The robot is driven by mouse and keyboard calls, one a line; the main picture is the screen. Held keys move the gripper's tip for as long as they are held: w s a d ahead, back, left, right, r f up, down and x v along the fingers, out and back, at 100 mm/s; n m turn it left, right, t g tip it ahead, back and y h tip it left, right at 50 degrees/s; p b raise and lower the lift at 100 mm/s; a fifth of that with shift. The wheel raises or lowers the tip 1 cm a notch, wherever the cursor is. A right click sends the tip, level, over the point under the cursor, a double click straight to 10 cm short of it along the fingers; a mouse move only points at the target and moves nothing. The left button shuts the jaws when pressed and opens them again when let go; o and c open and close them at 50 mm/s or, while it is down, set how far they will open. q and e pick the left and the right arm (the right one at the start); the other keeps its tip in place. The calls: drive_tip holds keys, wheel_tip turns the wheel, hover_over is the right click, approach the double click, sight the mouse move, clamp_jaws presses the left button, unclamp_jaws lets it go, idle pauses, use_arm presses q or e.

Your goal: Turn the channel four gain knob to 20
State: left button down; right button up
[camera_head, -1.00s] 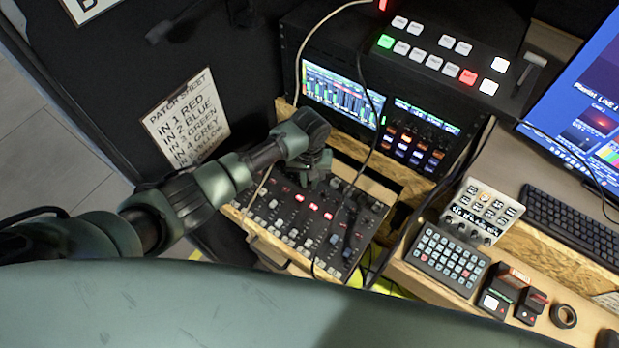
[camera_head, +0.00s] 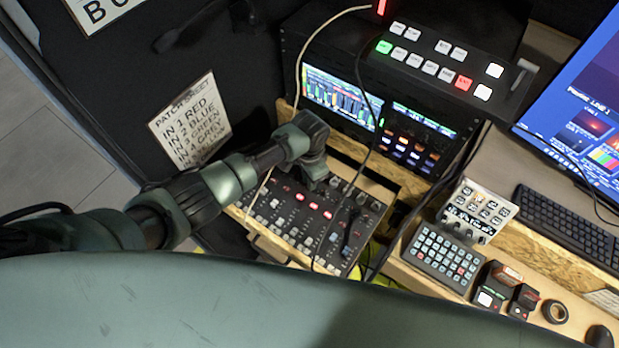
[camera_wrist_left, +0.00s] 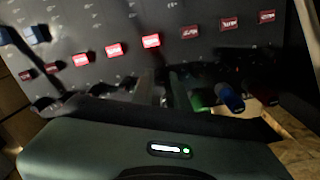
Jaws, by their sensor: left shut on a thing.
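The black audio mixer (camera_head: 300,228) lies in a wooden-edged tray, with rows of lit red buttons, faders and knobs. My left gripper (camera_head: 317,182) is over its upper edge, shut on a small knob there. In the left wrist view the dark fingers (camera_wrist_left: 172,92) reach the mixer panel (camera_wrist_left: 75,25), below the lit red buttons. A blue knob (camera_wrist_left: 229,98) and a dark red knob (camera_wrist_left: 262,95) stand to the right of the fingers. The held knob is mostly hidden, so its channel and setting cannot be read. My right gripper is not in view.
A rack with a lit meter screen (camera_head: 340,94) and a button switcher (camera_head: 430,66) stands behind the mixer. Thin cables (camera_head: 365,75) hang in front of the rack and across the mixer. A button pad (camera_head: 440,256) and keyboard (camera_head: 570,228) are at right.

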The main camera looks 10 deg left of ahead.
use_arm(q)
drive_tip(key=m, duration=0.5)
drive_tip(key=shift+w, duration=0.1)
drive_tip(key=shift+m, duration=0.4)
drive_tip(key=c, duration=1.4)
unclamp_jaws()
drive_tip(key=shift+r+b, duration=0.45)
drive_tip(key=shift+r, duration=3.5)
